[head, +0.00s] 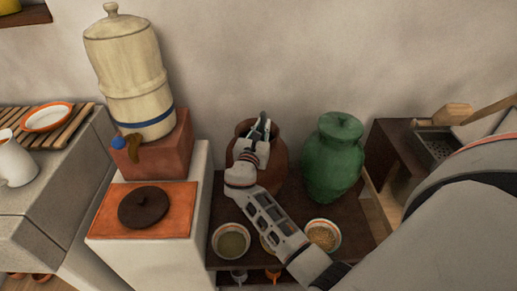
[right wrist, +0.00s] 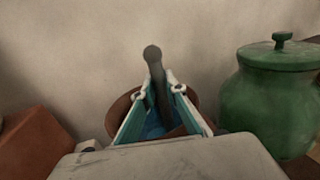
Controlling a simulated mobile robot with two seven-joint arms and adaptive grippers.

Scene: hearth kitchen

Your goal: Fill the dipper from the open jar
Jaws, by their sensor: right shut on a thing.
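The open jar (head: 275,178) is reddish brown, round and wide-mouthed; it stands against the wall on the dark low table, left of the green lidded jar. My right gripper (head: 259,129) is over its mouth. In the right wrist view, my right gripper (right wrist: 156,97) is shut on the dipper's dark handle (right wrist: 153,62), whose rounded end sticks up above the fingers. The jar's rim (right wrist: 192,98) shows behind the fingers. The dipper's bowl is hidden, and a blue patch low between the fingers is unclear. My left gripper is not in view.
The green lidded jar (head: 333,160) stands close on the right. Bowls (head: 231,240) stand at the table's front, beneath my right arm. A dark round lid (head: 144,207) lies on an orange slab at left, before a tall cream dispenser (head: 128,75).

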